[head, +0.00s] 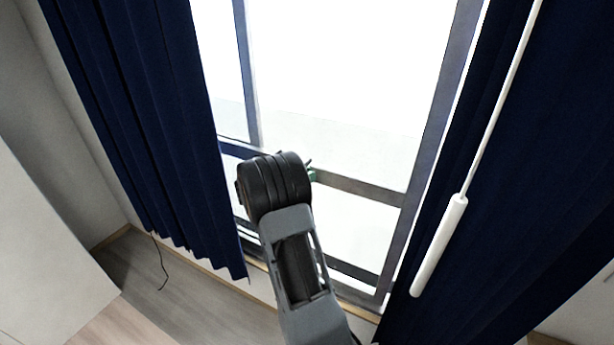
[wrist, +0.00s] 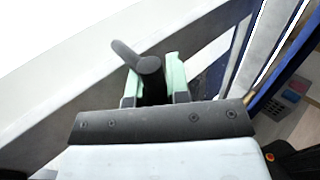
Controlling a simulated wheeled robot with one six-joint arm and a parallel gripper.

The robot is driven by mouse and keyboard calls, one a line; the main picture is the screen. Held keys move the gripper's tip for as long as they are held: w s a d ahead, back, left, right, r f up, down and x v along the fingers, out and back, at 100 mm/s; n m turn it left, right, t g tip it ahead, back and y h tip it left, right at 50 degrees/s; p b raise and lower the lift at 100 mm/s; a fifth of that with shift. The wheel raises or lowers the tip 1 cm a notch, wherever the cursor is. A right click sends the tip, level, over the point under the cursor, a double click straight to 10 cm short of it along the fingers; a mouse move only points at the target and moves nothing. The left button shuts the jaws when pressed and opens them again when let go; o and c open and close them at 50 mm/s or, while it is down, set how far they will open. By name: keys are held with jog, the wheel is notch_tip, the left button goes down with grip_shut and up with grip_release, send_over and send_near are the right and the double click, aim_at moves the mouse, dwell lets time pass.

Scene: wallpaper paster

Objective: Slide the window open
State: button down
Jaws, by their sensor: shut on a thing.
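The window (head: 375,192) has grey frame bars and bright panes, and stands between two dark blue curtains. A dark grey handle (wrist: 137,60) with a rounded, bent end shows in the wrist view. My gripper (wrist: 153,82) has pale green fingertips on either side of this handle and is shut on it. In the head view my arm hides most of the gripper and the handle; only a bit of green shows beside the wrist at the window's crossbar. A slanting grey frame bar runs behind the handle in the wrist view.
The left curtain (head: 150,110) hangs close to my wrist. The right curtain (head: 510,170) hangs beyond the right frame post, with a white rod (head: 440,245) in front of it. A thin dark cord (head: 161,265) hangs near the wooden floor (head: 190,300) at the lower left.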

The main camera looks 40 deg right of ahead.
jog(key=c, duration=1.1)
grip_release()
jog(key=shift+s+d, duration=0.1)
jog(key=shift+s, duration=0.05)
jog(key=b+v, duration=0.3)
jog(key=v, duration=1.1)
jog(key=shift+d, duration=0.1)
